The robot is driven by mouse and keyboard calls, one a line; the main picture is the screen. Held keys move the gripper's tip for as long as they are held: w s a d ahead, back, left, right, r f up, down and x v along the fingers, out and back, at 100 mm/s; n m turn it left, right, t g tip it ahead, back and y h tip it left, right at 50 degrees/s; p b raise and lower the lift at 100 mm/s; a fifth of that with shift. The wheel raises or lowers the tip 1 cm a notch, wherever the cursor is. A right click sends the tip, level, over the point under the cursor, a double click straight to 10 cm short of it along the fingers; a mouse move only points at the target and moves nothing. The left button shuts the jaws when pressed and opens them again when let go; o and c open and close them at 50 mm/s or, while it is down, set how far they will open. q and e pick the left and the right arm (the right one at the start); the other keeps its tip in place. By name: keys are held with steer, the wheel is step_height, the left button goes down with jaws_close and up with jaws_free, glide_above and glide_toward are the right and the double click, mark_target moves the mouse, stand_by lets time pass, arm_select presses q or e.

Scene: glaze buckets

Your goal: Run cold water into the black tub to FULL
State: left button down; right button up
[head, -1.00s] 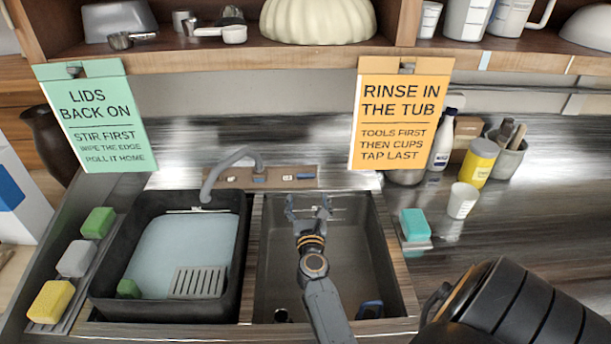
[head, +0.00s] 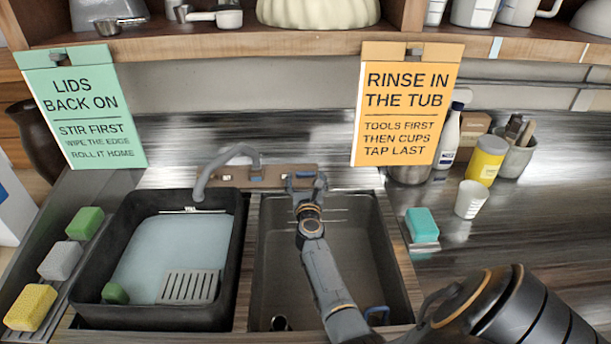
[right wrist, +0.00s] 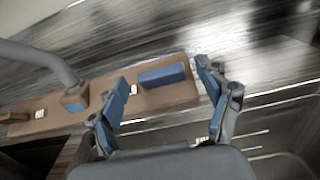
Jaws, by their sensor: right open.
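The black tub (head: 92,300) sits in the left basin with pale blue water (head: 165,250) in it. A FULL mark (head: 190,210) shows on its back inner wall, a little above the water. The grey tap (head: 225,163) curves over the tub's back edge; I see no stream. My right gripper (head: 306,180) is open at the right end of the wooden tap ledge (head: 268,174). In the right wrist view its fingers are on either side of a blue tap handle (right wrist: 163,77), apparently not gripping it. Another blue handle (right wrist: 75,101) is at the spout's base. My left gripper is out of view.
A slotted grey rack (head: 188,287) and a green sponge (head: 115,293) are in the tub. The right basin (head: 350,235) is under my arm. Sponges line the left edge. A white cup (head: 470,199) and a teal sponge (head: 421,222) stand to the right.

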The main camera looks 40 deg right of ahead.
steer(key=shift+b+x, duration=0.35)
steer(key=shift+x, duration=1.15)
steer(key=shift+c, duration=0.2)
steer(key=c, duration=1.1)
steer(key=n+y, duration=0.1)
steer(key=n+t+p, duration=0.1)
steer(key=shift+s+r+n+y+p, duration=0.1)
steer(key=shift+r+n+y+p, duration=0.2)
steer(key=shift+y, duration=0.1)
steer(key=shift+c, duration=0.2)
steer(key=n+t+y, duration=0.1)
steer(key=n+y, duration=0.1)
steer(key=shift+f+n+p, duration=0.15)
steer(key=shift+n+p, duration=0.25)
steer(key=shift+a+f+n+t+y, duration=0.1)
steer(key=shift+n+t+y, duration=0.2)
steer(key=shift+n+y, duration=0.6)
